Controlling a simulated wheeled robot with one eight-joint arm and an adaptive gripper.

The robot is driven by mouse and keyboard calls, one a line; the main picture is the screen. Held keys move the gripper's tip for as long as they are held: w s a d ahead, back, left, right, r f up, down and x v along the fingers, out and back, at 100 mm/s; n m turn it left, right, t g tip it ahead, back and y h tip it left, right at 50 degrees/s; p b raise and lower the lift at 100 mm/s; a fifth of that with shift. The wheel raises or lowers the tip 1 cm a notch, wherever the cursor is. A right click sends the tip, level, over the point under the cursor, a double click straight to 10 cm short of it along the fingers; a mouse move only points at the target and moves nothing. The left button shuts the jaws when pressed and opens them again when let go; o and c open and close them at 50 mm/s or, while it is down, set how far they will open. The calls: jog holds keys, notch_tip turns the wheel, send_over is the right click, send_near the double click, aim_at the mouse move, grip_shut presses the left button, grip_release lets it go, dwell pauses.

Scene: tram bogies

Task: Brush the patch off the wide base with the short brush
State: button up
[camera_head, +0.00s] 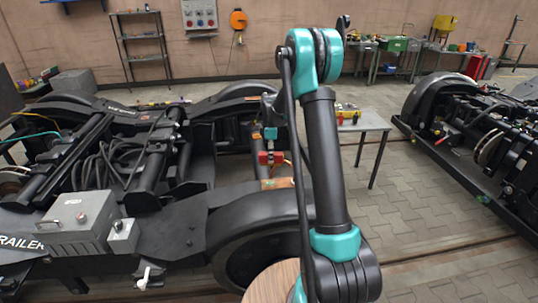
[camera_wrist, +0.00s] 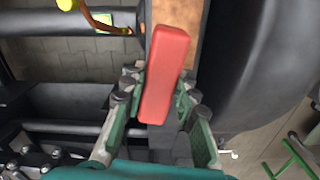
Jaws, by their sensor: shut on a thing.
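A red block-shaped brush (camera_wrist: 168,60) is held between the green and grey fingers of my gripper (camera_wrist: 158,92) in the wrist view. Its bristles are hidden from this view. In the head view the brush (camera_head: 271,158) shows small and red below the wrist, over the bogie frame. A brown-orange patch (camera_wrist: 197,14) lies on the dark bogie surface just beyond the brush, partly covered by it. The patch also shows in the head view (camera_head: 278,183), just below the brush. I cannot tell whether the brush touches it. Which part is the wide base is not clear.
The black bogie (camera_head: 190,215) with wheels, bars and cables fills the left. A grey control box (camera_head: 82,222) sits on its near side. A small table (camera_head: 368,122) stands behind my arm. Another bogie (camera_head: 490,130) is at right, with paved floor between.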

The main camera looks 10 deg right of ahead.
jog(key=shift+w+a+f+n, duration=0.15)
jog(key=shift+w+n, duration=0.15)
jog(key=shift+n, duration=0.2)
jog(key=shift+w+a+f+n, duration=0.1)
jog(key=shift+w+n, duration=0.2)
jog(key=shift+n, duration=0.2)
jog(key=shift+f, duration=2.85)
jog(key=shift+d+r, duration=0.1)
